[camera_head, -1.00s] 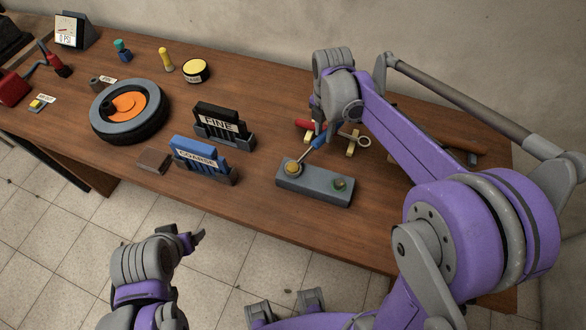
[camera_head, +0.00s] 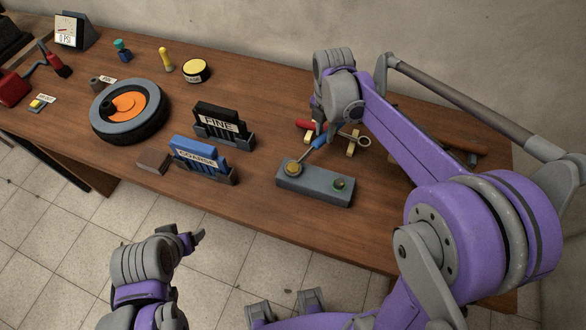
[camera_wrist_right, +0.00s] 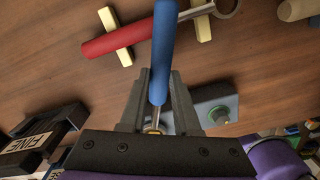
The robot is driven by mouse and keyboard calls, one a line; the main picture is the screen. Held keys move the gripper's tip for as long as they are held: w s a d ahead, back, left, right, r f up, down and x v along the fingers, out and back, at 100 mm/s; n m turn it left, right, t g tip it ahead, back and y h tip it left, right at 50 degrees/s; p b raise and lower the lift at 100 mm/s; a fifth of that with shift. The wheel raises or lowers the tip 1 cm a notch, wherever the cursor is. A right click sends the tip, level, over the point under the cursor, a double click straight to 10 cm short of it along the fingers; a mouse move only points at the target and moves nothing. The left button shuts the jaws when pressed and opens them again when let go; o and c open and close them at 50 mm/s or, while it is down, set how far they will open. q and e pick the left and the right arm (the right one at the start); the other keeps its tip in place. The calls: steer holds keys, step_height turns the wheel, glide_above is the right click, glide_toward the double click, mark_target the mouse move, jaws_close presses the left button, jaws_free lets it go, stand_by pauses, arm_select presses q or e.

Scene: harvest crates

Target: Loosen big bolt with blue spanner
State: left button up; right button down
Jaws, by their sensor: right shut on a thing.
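The blue spanner has a blue handle (camera_head: 321,141) and a metal shank. My right gripper (camera_head: 325,128) is shut on it above the table. In the right wrist view the handle (camera_wrist_right: 163,45) runs between the gripper's fingers (camera_wrist_right: 160,78). The spanner's head is at the big brass-coloured bolt (camera_head: 292,168) on the left end of a grey block (camera_head: 315,187). I cannot tell whether the head fully encloses the bolt. A smaller green bolt (camera_head: 340,184) is at the block's right end. My left gripper (camera_head: 198,238) hangs off the table's front edge; its jaws are unclear.
A red-handled spanner (camera_wrist_right: 115,42) lies on yellow rests (camera_wrist_right: 117,38) behind the block. Left of the block stand the COARSE holder (camera_head: 203,165) and FINE holder (camera_head: 222,130), with a wheel (camera_head: 130,126) farther left. Bare table (camera_head: 245,210) lies in front of the block.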

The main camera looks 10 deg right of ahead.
arm_select(q)
steer(key=shift+w+r+p, duration=0.25)
steer(key=shift+r+p, duration=0.3)
steer(key=shift+r, duration=0.15)
arm_select(e)
steer(key=shift+r, duration=1.25)
stand_by(1.2)
